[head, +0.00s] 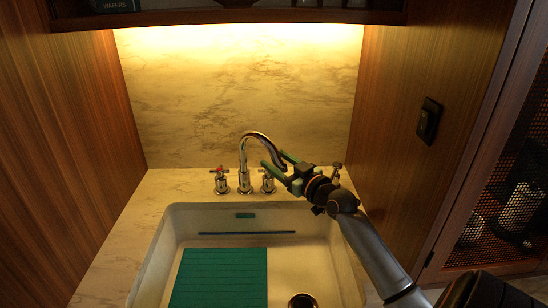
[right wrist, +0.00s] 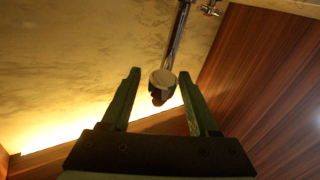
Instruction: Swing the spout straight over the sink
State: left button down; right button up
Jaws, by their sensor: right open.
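The chrome gooseneck spout (head: 243,155) rises from the back counter behind the sink and curves over to the right, so its outlet end is turned right of straight ahead. The white sink (head: 160,250) lies in front of it. My right gripper (head: 274,158) is open, with its green fingers reaching from the right to the outlet end. In the right wrist view, the spout's round outlet (right wrist: 162,78) shows between the two open fingertips (right wrist: 159,73), with gaps on both sides. My left gripper is not in view.
Two cross-handle taps flank the spout, the left one (head: 221,181) and the right one (head: 267,181). A teal ribbed mat (head: 218,278) and a blue stick (head: 247,233) are in the sink. Wooden side walls and an overhead shelf (head: 230,17) close in the space.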

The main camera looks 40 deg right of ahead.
jog(key=shift+w, duration=0.8)
grip_shut()
dwell(1.0)
